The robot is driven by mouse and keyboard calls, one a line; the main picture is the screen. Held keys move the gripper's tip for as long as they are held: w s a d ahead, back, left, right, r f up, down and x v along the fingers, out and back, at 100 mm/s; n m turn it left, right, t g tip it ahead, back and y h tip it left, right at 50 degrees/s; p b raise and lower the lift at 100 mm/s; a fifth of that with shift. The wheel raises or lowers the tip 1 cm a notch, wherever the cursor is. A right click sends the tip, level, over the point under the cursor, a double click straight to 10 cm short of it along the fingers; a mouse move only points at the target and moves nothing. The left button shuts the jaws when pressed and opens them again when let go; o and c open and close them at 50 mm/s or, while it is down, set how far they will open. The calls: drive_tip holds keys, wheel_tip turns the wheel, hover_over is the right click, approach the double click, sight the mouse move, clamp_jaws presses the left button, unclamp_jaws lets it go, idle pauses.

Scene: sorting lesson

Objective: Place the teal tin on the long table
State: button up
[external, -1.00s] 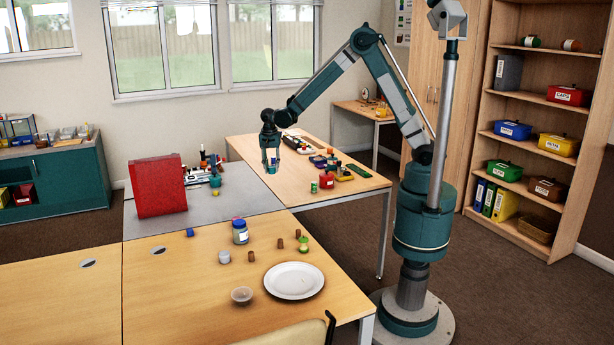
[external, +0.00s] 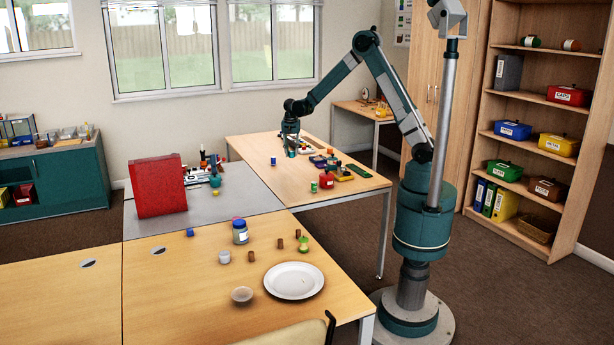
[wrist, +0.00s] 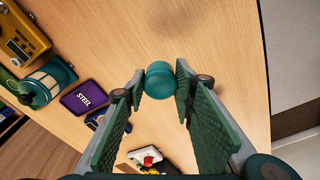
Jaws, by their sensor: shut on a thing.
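The teal tin (wrist: 159,80) is between my fingertips in the wrist view, a small rounded teal piece. My gripper (wrist: 157,88) is shut on it. A soft dark shadow lies on the bare wood beyond it, and the tin seems to be above the surface. In the external view my gripper (external: 291,151) is over the far wooden table (external: 343,195), near its back left part. The tin cannot be made out clearly there. I cannot tell from the frames which table is the long one.
A purple STEEL box (wrist: 84,98), a green-and-white cylinder (wrist: 47,82) and a yellow box (wrist: 25,38) lie left of my gripper. A red container (external: 326,181) and green tin (external: 314,187) stand on the far table. The near table holds a white plate (external: 294,281). A red box (external: 159,187) stands on grey.

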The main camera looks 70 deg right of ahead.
drive_tip(key=s+d, duration=0.6)
drive_tip(key=d, duration=0.7)
drive_tip(key=s+d, duration=0.5)
drive_tip(key=d, duration=0.7)
drive_tip(key=s+d, duration=0.6)
drive_tip(key=d, duration=0.7)
drive_tip(key=shift+s+d+p, duration=0.3)
drive_tip(key=shift+p, duration=0.05)
drive_tip(key=shift+f+b, duration=0.5)
drive_tip(key=shift+f, duration=2.6)
drive_tip(key=shift+f+b, duration=0.35)
drive_tip(key=shift+f, duration=1.55)
drive_tip(key=shift+f, duration=0.15)
drive_tip(key=o, duration=0.9)
